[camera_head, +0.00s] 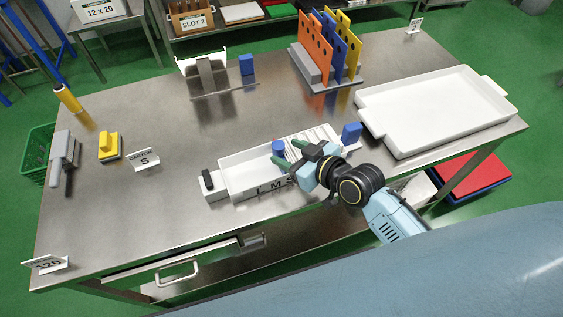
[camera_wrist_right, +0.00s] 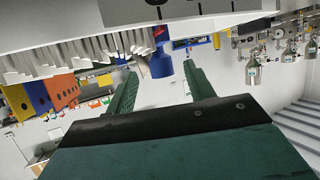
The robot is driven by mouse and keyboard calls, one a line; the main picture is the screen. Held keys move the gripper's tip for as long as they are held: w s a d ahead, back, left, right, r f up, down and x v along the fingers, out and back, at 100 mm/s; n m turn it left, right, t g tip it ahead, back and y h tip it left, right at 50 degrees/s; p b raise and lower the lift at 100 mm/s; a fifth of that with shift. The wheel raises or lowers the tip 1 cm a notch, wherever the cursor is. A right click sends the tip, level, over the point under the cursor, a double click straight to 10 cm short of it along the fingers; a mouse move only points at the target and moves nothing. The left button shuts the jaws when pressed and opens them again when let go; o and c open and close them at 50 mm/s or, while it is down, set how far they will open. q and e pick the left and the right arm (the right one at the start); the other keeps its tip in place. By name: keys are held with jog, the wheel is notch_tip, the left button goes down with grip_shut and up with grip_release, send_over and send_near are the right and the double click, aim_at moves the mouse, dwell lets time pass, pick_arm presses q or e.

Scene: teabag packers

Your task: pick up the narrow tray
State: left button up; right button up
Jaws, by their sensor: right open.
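The narrow white tray (camera_head: 240,181) lies near the front edge of the steel table. Its front wall is marked L M S, and thin white slats stand in its right part. A black handle (camera_head: 207,181) is at its left end. A blue knob (camera_head: 278,147) stands at its far side. My right gripper (camera_head: 287,153) is over the tray, open, with green fingers beside the blue knob. In the right wrist view, the blue knob (camera_wrist_right: 161,64) appears between the tips of the open gripper (camera_wrist_right: 160,72); contact cannot be told. My left gripper is not in view.
A wide white tray (camera_head: 405,132) is at the right. A blue block (camera_head: 351,132) stands at the narrow tray's right end. Coloured upright panels (camera_head: 316,50) and a white holder (camera_head: 205,72) are at the back. A yellow-handled block (camera_head: 109,147) is at the left.

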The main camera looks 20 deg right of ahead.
aim_at(275, 146)
jog(key=x, duration=0.5)
jog(key=shift+w+a+b, duration=0.2)
jog(key=shift+w+b, duration=0.1)
grip_shut()
